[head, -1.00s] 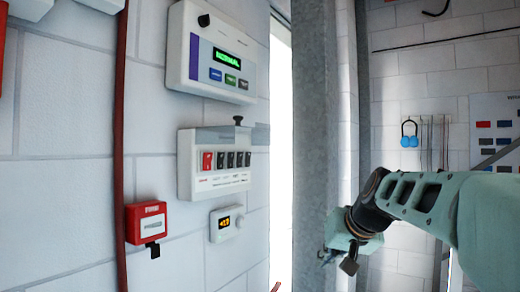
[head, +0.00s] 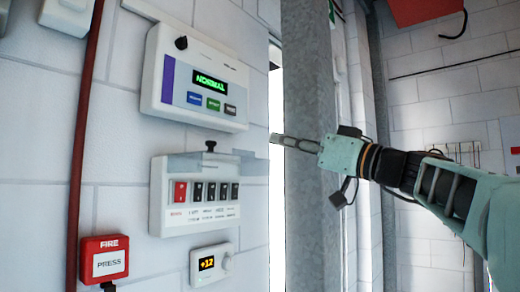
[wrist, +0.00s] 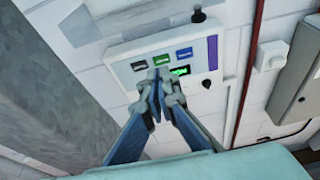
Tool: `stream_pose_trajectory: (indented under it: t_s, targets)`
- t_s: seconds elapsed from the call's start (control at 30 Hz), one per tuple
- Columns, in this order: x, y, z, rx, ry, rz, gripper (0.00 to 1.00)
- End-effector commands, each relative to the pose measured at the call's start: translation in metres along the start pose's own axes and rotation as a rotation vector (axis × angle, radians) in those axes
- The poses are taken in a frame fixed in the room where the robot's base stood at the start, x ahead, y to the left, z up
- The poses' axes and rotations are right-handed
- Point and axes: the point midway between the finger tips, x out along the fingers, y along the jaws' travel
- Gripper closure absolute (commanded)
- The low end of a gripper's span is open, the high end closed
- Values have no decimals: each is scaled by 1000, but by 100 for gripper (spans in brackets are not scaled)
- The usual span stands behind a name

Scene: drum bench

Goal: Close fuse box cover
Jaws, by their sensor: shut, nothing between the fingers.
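The fuse box (head: 168,205) is a white wall unit with one red and several black switches. Its clear grey cover (head: 235,166) stands raised, sticking out from the top edge above the switches, with a black knob (head: 211,145) on it. In the wrist view, which looks upside down, the cover (wrist: 135,20) and knob (wrist: 198,14) show at the top. My gripper (head: 272,138) is shut and empty, pointing left, to the right of the cover and slightly higher in the head picture. Its fingertips (wrist: 158,76) overlap the alarm panel in the wrist view; contact cannot be told.
A panel reading NORMAL (head: 165,92) hangs above the fuse box, and a thermostat (head: 226,262) below. A red fire call point (head: 92,266) and red pipe (head: 82,150) are left. A grey metal post (head: 308,90) stands behind my gripper.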

Motion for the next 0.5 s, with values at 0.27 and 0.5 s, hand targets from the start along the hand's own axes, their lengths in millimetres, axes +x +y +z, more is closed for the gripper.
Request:
stream_pose_trajectory:
  t_s: [0.27, 0.5]
  targets:
    - [24, -3, -11, -14, 23, -11, 100]
    - [76, -4, -14, -10, 22, -11, 100]
